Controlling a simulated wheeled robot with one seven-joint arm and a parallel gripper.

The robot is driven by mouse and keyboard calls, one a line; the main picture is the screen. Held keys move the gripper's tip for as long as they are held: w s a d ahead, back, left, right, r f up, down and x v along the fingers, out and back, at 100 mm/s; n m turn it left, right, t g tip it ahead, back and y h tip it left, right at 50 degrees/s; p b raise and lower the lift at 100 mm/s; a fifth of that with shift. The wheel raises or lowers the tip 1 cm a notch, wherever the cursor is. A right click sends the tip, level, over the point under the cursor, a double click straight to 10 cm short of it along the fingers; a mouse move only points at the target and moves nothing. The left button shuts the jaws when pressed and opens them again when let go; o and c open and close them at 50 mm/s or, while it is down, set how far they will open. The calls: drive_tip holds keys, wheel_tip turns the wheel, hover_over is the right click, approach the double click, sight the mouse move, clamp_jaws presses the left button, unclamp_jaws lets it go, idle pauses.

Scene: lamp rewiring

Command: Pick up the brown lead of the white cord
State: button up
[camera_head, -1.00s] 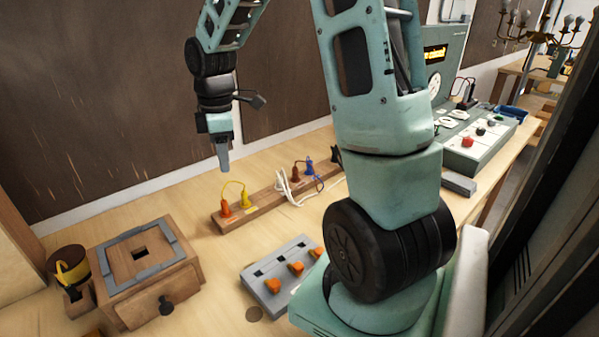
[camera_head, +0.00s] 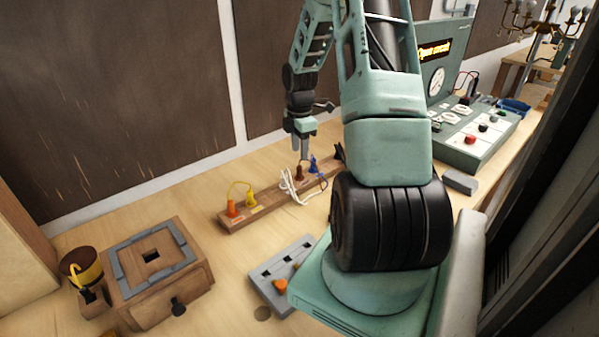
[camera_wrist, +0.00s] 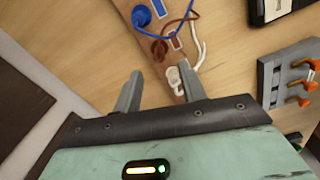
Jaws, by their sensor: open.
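The brown lead (camera_head: 299,172) stands as a dark brown plug on a long wooden rail (camera_head: 245,214), beside a blue plug (camera_head: 312,164). The white cord (camera_head: 295,190) is looped by it. My gripper (camera_head: 301,152) is just above the brown plug, pointing down. In the wrist view my gripper (camera_wrist: 161,82) is open and empty, its two fingers spread. The brown plug (camera_wrist: 159,50) lies ahead of the gap between them, and the white cord (camera_wrist: 181,78) shows near the right finger. The blue plug (camera_wrist: 141,16) is farther ahead.
Orange (camera_head: 232,208) and yellow (camera_head: 251,200) plugs stand at the rail's left end. A grey slotted block (camera_head: 270,287) with orange pieces lies in front. A wooden box (camera_head: 190,286) stands at left, a green meter panel (camera_head: 470,150) at right.

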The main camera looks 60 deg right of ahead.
sight(299, 166)
drive_tip(key=shift+w+f+p, duration=0.1)
drive_tip(key=shift+f+p, duration=1)
drive_tip(key=shift+f, duration=3)
clamp_jaws()
